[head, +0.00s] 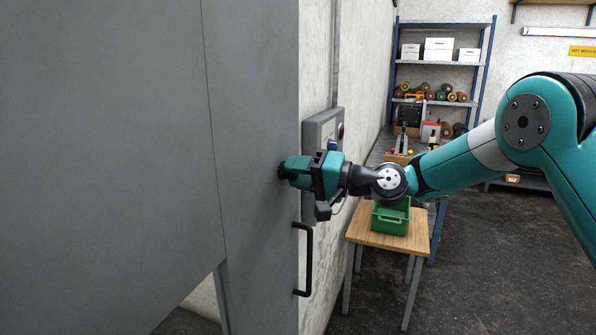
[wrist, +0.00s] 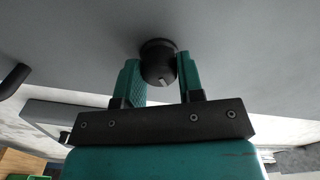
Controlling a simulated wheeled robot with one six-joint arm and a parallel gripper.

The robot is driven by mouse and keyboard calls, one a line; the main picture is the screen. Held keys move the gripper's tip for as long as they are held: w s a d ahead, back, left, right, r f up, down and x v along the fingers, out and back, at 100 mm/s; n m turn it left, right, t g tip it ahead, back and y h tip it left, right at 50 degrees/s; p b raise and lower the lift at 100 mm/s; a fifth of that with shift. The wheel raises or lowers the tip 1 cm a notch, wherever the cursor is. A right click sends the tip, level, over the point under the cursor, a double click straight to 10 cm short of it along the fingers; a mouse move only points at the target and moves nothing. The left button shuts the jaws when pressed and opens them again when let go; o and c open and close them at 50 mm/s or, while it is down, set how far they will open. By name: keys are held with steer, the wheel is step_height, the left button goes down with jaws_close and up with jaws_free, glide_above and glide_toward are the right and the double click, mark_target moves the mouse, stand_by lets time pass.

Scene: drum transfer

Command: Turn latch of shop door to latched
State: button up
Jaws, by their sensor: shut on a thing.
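The shop door (head: 252,120) is a large grey panel filling the left of the head view. Its latch (wrist: 158,64) is a dark round knob on the door face, with a small pale mark on its front. My gripper (wrist: 158,75) is shut on the latch, with one teal finger on each side of it. In the head view my gripper (head: 296,171) is up against the door, above the handle, and mostly hides the latch. I cannot tell which latch position the pale mark stands for.
A black door handle (head: 308,260) sits below my gripper. A grey wall box (head: 322,128) is just behind. A wooden table (head: 414,243) with a green bin (head: 391,218) stands to the right, shelving (head: 445,62) behind it. Dark floor (head: 480,265) is clear at right.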

steer(key=shift+m+p, duration=1.65)
steer(key=shift+m, duration=2.25)
steer(key=o, duration=0.9)
steer(key=shift+d, duration=0.1)
steer(key=b+v, duration=1.7)
steer(key=b, duration=0.2)
steer(key=shift+d, duration=0.15)
